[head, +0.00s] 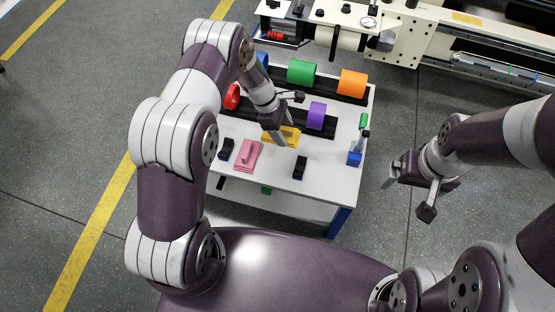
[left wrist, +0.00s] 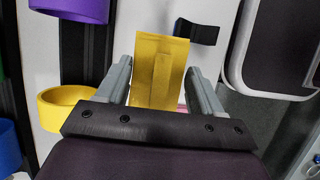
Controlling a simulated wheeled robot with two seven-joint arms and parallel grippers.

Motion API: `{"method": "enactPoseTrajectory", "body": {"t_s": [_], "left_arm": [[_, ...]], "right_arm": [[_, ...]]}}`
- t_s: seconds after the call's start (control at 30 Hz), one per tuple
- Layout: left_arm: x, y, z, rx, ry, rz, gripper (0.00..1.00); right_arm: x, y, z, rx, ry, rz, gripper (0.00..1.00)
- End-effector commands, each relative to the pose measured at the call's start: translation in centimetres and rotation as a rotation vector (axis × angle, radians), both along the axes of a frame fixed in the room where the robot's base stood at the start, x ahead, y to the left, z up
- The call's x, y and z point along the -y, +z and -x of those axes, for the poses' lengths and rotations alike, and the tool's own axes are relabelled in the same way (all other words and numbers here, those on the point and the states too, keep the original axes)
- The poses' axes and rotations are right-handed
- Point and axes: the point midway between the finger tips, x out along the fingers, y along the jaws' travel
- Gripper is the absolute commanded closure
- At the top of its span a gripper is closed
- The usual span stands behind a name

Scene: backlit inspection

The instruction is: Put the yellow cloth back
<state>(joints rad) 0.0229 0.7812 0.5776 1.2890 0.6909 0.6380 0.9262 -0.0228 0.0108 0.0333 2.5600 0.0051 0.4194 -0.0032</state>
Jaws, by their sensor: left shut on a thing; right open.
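The yellow cloth (head: 292,133) is a flat folded piece with a raised ridge along its middle. It shows between the fingers in the left wrist view (left wrist: 157,70). My left gripper (head: 280,134) is shut on the cloth over the white table and hides part of it in the head view. I cannot tell whether the cloth touches the table top. My right gripper (head: 408,191) is open and empty, off the table to the right. A pink cloth (head: 248,155) of similar shape lies left of the yellow one.
The white table (head: 330,190) bears rows of rings: green (head: 301,72), orange (head: 352,83), purple (head: 317,115), red (head: 232,96). A yellow ring (left wrist: 68,105) shows in the left wrist view. Small black blocks (head: 300,168) and a blue holder (head: 355,155) stand nearer the front.

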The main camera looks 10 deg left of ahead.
Motion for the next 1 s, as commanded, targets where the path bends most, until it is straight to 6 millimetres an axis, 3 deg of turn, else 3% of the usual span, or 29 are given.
{"method": "enactPoseTrajectory", "body": {"t_s": [0.1,0.27,0.37,0.57,0.9,0.93,1.0], "left_arm": [[0.1,-2.3,3.2,-0.001,0.001,-0.001,0.67],[0.1,-3.3,5.3,0.002,-0.001,-0.001,0.67],[0.1,-4.0,5.6,0.001,-0.002,-0.001,0.67],[0.1,-7.6,5.6,0.002,-0.002,-0.001,0.67],[0.1,-7.8,5.6,0.001,-0.003,-0.001,0.67],[0.1,-7.7,5.6,0.002,-0.002,-0.001,0.3],[0.1,-7.6,5.6,0.002,-0.002,-0.001,0.08]], "right_arm": [[0.0,-1.4,0.0,0.0,0.0,0.0,0.03],[0.0,-1.9,0.0,0.0,0.0,0.0,0.03],[0.0,-2.2,0.0,0.0,0.0,0.0,0.03],[0.0,-4.0,0.0,0.0,0.0,0.0,0.03],[0.0,-4.0,0.0,0.0,0.0,0.0,0.03],[0.0,-3.9,0.0,0.0,0.0,0.0,0.03],[0.0,-3.8,0.0,0.0,0.0,0.0,0.03]]}}
